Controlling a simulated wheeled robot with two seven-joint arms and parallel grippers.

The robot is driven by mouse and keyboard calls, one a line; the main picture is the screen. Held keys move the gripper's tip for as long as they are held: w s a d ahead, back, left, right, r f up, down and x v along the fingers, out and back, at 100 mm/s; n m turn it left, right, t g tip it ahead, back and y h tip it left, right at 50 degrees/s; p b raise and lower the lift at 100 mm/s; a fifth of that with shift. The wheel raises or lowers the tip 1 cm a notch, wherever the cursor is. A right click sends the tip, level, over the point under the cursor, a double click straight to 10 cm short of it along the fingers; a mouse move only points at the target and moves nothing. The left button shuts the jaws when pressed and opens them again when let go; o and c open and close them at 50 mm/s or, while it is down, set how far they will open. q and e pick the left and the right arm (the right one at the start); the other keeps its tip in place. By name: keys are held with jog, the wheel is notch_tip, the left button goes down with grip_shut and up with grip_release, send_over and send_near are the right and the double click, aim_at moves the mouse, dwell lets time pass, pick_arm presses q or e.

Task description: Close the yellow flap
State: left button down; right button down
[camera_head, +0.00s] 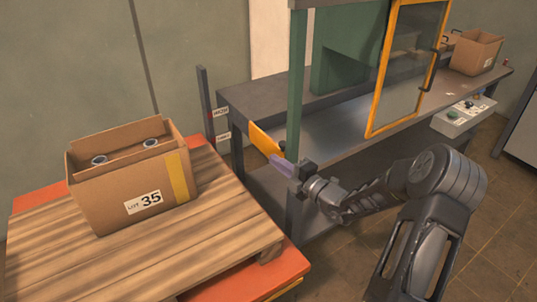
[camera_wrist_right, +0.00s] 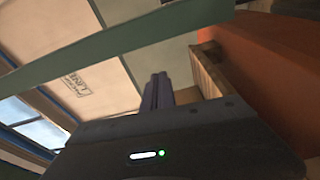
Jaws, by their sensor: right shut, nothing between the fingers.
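The yellow flap (camera_head: 264,142) shows in the head view as a slanted yellow-orange panel at the left end of the grey bench, beside the green post. Its lower right end is close to my right gripper (camera_head: 280,163), and I cannot tell whether they touch. My right gripper is shut and empty, its fingers pointing left past the green post. In the wrist view the closed fingers (camera_wrist_right: 157,91) show with nothing between them. The flap cannot be made out there. My left gripper is not in view.
A cardboard box (camera_head: 128,201) marked LOT 35 stands on a wooden pallet (camera_head: 215,235) over an orange platform (camera_head: 292,268). The green post (camera_head: 296,95) rises beside my right gripper. A yellow-framed clear door (camera_head: 378,105) and a control box (camera_head: 465,115) are to the right.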

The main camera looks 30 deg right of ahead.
jog(key=s, duration=0.5)
jog(key=shift+d+r, duration=0.1)
jog(key=shift+d, duration=0.2)
